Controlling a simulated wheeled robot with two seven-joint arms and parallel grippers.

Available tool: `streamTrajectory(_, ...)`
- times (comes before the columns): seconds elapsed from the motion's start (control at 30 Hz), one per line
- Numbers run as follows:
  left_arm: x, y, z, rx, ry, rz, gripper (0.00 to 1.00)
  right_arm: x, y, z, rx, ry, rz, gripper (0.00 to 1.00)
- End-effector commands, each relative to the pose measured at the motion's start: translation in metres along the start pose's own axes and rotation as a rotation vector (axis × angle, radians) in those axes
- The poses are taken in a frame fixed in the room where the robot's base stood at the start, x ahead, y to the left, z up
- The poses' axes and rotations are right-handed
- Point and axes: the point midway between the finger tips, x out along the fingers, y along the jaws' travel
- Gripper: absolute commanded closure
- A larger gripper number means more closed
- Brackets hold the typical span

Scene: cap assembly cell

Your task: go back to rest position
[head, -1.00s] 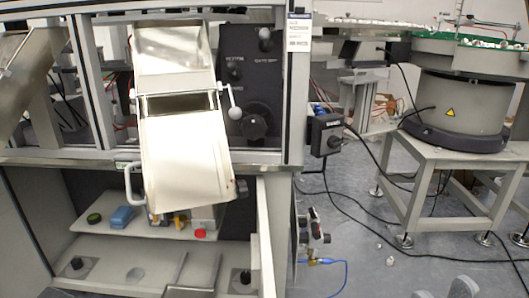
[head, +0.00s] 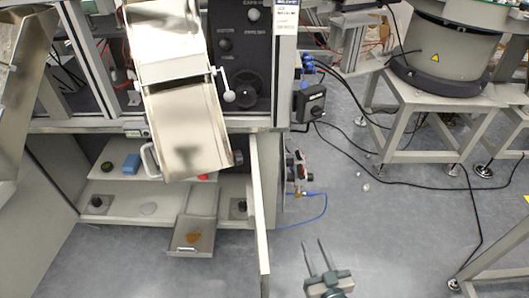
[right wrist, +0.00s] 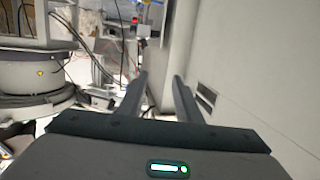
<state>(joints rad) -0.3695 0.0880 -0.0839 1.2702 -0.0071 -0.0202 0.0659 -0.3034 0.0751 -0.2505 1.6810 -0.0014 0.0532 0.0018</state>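My right gripper (head: 313,241) is at the bottom of the head view, over the grey floor, to the right of the open cabinet door. Its two fingers stand apart with nothing between them. The right wrist view shows the same gripper (right wrist: 160,76) open and empty, with a pale upright panel (right wrist: 235,70) to the right of its fingers. My left gripper is not in the head view.
The machine's tilted metal chute (head: 188,125) hangs over an open cabinet. The cabinet door (head: 260,215) stands out near my right gripper. A small tray (head: 207,243) holds a brown piece. A feeder stand (head: 435,125) and cables are at right; floor between is mostly clear.

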Motion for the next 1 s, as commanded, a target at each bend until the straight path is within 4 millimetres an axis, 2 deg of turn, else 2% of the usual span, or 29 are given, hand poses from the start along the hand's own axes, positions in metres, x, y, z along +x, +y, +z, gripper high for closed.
streamTrajectory(0.03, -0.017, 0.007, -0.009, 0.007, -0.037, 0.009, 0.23, -0.011, 0.002, 0.013, 0.003, -0.092, 0.005, 0.69)
streamTrajectory(0.17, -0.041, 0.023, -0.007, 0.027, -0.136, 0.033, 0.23, -0.047, 0.006, 0.079, 0.010, -0.331, 0.017, 0.69)
streamTrajectory(0.3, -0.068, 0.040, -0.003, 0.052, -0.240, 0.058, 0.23, -0.104, 0.010, 0.141, 0.021, -0.581, 0.030, 0.69)
streamTrajectory(0.4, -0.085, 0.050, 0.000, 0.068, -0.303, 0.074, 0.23, -0.147, 0.011, 0.175, 0.029, -0.731, 0.037, 0.69)
streamTrajectory(0.5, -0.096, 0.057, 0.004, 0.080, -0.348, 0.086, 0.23, -0.180, 0.011, 0.198, 0.035, -0.840, 0.042, 0.69)
streamTrajectory(0.6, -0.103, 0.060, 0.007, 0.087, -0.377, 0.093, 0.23, -0.202, 0.011, 0.212, 0.038, -0.905, 0.045, 0.69)
streamTrajectory(0.7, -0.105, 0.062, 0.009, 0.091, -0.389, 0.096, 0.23, -0.212, 0.011, 0.218, 0.040, -0.934, 0.046, 0.69)
streamTrajectory(1.0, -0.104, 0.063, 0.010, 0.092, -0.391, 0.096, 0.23, -0.213, 0.011, 0.221, 0.040, -0.938, 0.046, 0.69)
